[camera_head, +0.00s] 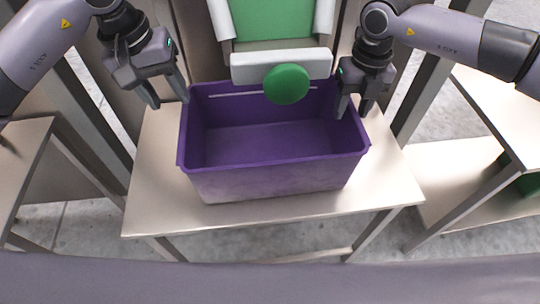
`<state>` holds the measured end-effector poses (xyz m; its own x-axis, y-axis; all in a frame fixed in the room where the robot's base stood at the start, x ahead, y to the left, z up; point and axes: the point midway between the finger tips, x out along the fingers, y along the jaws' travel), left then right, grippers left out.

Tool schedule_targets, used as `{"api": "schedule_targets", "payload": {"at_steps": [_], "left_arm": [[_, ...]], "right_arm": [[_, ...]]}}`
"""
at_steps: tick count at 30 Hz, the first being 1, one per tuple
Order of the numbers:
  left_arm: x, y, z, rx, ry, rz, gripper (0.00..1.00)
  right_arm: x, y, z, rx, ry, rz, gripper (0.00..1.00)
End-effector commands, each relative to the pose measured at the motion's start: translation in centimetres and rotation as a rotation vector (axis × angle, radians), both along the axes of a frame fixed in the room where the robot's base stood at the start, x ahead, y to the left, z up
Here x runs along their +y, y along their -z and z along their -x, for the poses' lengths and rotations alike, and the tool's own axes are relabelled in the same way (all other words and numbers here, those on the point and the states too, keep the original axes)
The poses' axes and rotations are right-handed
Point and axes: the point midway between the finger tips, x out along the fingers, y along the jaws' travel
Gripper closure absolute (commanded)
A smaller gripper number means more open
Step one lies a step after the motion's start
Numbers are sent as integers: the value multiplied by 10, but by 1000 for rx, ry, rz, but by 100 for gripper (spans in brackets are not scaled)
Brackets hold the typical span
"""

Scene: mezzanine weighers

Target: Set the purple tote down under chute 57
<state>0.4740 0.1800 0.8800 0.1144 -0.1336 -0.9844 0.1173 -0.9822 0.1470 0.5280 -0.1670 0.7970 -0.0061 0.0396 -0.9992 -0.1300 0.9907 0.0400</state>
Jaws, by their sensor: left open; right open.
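The purple tote (270,181) stands upright on a pale table (150,205). It looks empty inside. Above its far rim is a green chute (270,20) with pale side rails, a white crossbar (250,66) and a round green disc (286,84) that hides part of the far wall. No chute number can be read. My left gripper (169,98) is open and empty at the tote's far left corner. My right gripper (353,108) is open at the far right corner, its fingers overlapping the rim in the picture; I cannot tell whether they touch it.
Grey posts (418,98) stand on both sides behind the table. Another table (22,165) is at the left, and a shelved table (460,170) with a green object under it is at the right. Bare tabletop shows on both sides of the tote.

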Motion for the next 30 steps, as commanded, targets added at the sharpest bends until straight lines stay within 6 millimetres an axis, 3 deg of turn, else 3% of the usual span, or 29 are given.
{"api": "schedule_targets", "payload": {"at_steps": [9,15,30], "left_arm": [[0,0,0,0,-1,0,53],[0,0,0,0,-1,0,53],[0,0,0,0,0,0,53]], "right_arm": [[-3,-69,-1,-4,0,-2,53],[-4,-95,-1,-2,1,0,53],[-4,-102,0,0,0,0,53]]}}
